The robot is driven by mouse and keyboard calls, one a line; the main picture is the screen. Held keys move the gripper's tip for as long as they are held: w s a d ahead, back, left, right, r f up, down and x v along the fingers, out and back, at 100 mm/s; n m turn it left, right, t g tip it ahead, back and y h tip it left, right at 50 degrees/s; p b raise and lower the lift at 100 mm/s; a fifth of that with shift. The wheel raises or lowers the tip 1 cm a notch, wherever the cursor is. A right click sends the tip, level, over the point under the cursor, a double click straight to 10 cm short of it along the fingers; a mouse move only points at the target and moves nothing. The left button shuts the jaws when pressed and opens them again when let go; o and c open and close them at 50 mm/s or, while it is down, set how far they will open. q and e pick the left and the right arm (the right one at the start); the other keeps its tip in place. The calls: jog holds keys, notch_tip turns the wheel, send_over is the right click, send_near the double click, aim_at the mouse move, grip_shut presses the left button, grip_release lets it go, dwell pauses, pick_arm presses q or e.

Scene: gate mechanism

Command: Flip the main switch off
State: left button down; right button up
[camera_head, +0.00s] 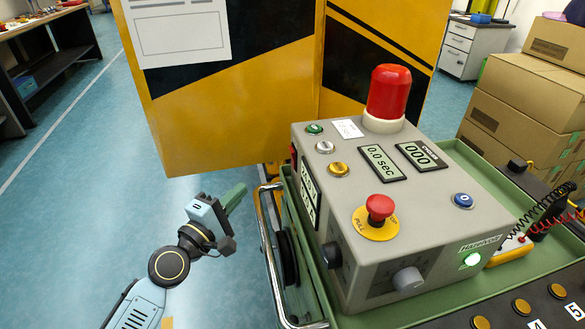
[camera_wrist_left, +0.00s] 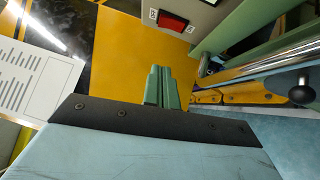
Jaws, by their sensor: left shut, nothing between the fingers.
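The main switch is a red rocker in a dark frame on the left side of the grey control box (camera_head: 330,235). In the left wrist view the red switch (camera_wrist_left: 173,20) shows at the top, just beyond and a little right of my fingertips. In the head view only a sliver of the red switch (camera_head: 293,156) shows at the box's back left edge. My left gripper (camera_head: 238,192) is shut and empty, left of the box and apart from it. Its green fingers (camera_wrist_left: 162,75) point toward the switch side in the wrist view. My right gripper is not in view.
A metal handrail (camera_head: 268,250) runs along the cart's left side, between my left arm and the box. A yellow and black gate panel (camera_head: 230,125) stands behind. A red emergency button (camera_head: 378,208) and a lit green lamp (camera_head: 472,260) are on the box. Floor at left is clear.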

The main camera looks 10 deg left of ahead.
pick_arm(q)
jog(key=shift+s, duration=0.1)
send_near(292, 158)
jog(key=w+a, duration=0.3)
jog(key=shift+a, duration=0.35)
jog(key=w+d, duration=0.4)
jog(key=d, duration=0.1)
jog(key=shift+w+r, duration=0.25)
jog(key=shift+r, duration=0.15)
jog(key=shift+a, duration=0.1)
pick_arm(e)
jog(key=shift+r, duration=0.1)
